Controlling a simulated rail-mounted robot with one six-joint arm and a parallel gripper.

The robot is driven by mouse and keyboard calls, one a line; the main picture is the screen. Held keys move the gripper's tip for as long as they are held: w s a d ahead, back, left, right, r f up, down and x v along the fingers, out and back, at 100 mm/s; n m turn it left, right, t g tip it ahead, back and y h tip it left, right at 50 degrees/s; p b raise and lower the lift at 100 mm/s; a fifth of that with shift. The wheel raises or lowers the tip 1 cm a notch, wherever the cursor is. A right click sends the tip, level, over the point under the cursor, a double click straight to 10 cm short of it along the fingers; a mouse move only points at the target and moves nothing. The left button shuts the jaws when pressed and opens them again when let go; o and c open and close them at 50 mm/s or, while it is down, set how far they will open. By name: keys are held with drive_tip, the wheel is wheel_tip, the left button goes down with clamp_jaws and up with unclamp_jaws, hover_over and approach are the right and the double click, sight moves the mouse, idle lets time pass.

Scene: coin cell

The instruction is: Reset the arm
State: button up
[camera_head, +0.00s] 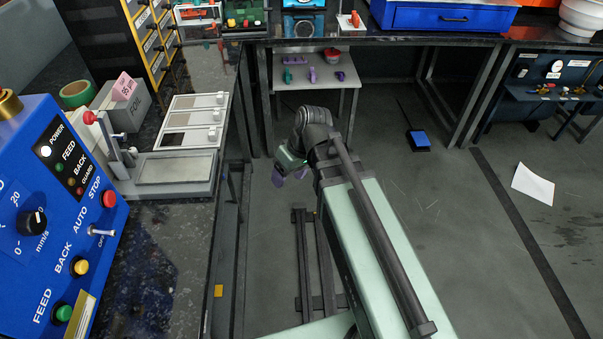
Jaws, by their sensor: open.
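My arm, pale green with dark joints, reaches from the bottom middle up over the floor aisle. My gripper (290,176) is at its far end, small in the view, with purple fingertips. It hangs over the open floor, right of the left bench and short of the small white table. The wrist hides part of the gripper. It is open, and I see nothing between its fingers.
The dark left bench (150,235) carries a blue control box (45,215) and a press with a flat plate (175,168). A small white table (318,72) stands ahead under the back bench. Floor on the right is mostly clear, with a white sheet (533,185).

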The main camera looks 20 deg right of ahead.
drive_tip(key=s+d+f+m+h, duration=0.1)
drive_tip(key=s+d+m+h, duration=0.3)
drive_tip(key=s+m, duration=0.15)
wheel_tip(320, 180, up, 18)
drive_tip(key=p, duration=1.7)
drive_tip(key=shift+f+n+p, duration=0.2)
drive_tip(key=shift+n+p, duration=0.1)
drive_tip(key=shift+n, duration=0.15)
drive_tip(key=shift+w+d, duration=0.1)
